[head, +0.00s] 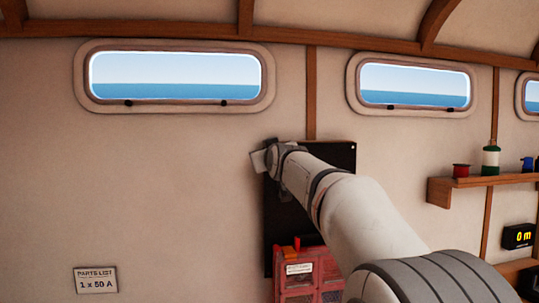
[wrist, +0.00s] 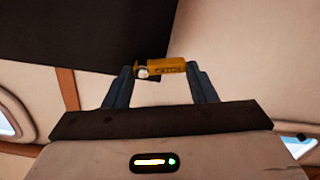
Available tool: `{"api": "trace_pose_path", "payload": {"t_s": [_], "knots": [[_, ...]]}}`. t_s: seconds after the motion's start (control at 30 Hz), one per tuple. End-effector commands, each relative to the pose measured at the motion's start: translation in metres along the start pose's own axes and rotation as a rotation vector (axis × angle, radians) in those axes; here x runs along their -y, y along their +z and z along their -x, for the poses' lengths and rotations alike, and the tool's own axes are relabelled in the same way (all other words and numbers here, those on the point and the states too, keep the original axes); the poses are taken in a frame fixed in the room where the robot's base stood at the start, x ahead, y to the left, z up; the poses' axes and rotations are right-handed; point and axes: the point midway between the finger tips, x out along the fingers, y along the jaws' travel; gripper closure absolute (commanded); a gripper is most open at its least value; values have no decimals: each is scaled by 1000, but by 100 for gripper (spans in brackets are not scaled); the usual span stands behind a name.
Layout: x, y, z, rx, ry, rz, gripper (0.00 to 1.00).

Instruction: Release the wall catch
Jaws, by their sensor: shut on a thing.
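The catch lies by the edge of a dark panel (wrist: 100,30). In the head view my gripper (head: 260,160) is at the upper left of the black wall panel (head: 335,162), mostly hidden behind my wrist. The catch cannot be made out there.
A red case (head: 300,268) with a pale label is low on the black panel. A "PARTS LIST 1 x 50 A" sign (head: 96,280) is at lower left. A wooden shelf (head: 480,183) with small items and a "0 m" display (head: 519,236) are at right.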

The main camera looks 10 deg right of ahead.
Motion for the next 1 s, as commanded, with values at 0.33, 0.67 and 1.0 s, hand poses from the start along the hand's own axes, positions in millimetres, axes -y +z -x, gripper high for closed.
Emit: {"api": "trace_pose_path", "payload": {"t_s": [0.33,0.67,1.0], "knots": [[-2,-5,0,0,-1,-247,72],[-2,-5,0,0,0,-286,71],[-3,-5,0,0,0,-284,27]]}}
